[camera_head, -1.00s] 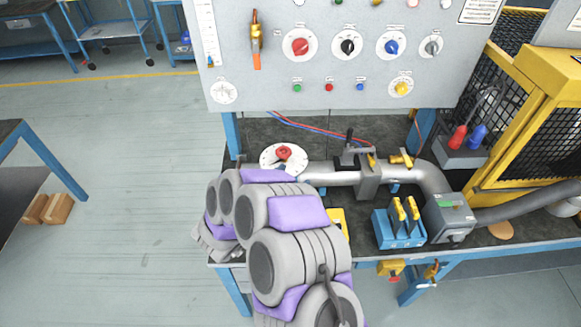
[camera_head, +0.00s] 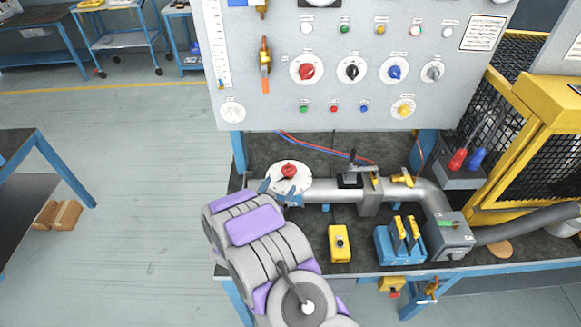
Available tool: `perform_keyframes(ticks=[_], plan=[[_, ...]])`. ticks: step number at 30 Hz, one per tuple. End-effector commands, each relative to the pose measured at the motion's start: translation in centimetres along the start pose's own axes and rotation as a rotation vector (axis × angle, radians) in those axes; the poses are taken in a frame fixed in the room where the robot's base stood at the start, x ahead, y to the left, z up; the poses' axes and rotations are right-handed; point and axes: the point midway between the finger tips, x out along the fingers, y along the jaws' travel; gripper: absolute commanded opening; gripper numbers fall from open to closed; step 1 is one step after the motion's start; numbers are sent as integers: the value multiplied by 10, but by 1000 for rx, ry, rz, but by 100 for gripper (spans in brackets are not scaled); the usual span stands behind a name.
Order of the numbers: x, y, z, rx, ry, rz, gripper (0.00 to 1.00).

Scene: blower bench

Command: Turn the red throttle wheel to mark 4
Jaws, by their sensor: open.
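The red throttle wheel (camera_head: 289,170) sits in the middle of a round white dial (camera_head: 302,180) at the left end of the grey pipe on the bench. The marks on the dial are too small to read. My gripper (camera_head: 278,190) is open at the dial's near edge, its bluish fingers pointing toward the red wheel. The wheel is just beyond the fingers and not between them. I cannot tell whether the fingers touch the dial.
A grey panel (camera_head: 350,110) with knobs and buttons stands behind the dial. A black-handled valve (camera_head: 351,172) sits on the pipe to the right. A yellow button box (camera_head: 340,243) and a blue lever block (camera_head: 400,246) stand nearer. A yellow mesh cage (camera_head: 520,150) bounds the right.

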Motion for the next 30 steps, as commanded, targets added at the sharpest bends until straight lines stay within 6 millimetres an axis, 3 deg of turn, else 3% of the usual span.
perform_keyframes(ticks=[9,15,21,30], plan=[[63,1,1,-1,2,3,84],[92,0,1,-3,-1,1,84],[105,0,0,-2,1,0,84],[106,0,0,-3,1,-1,84]])
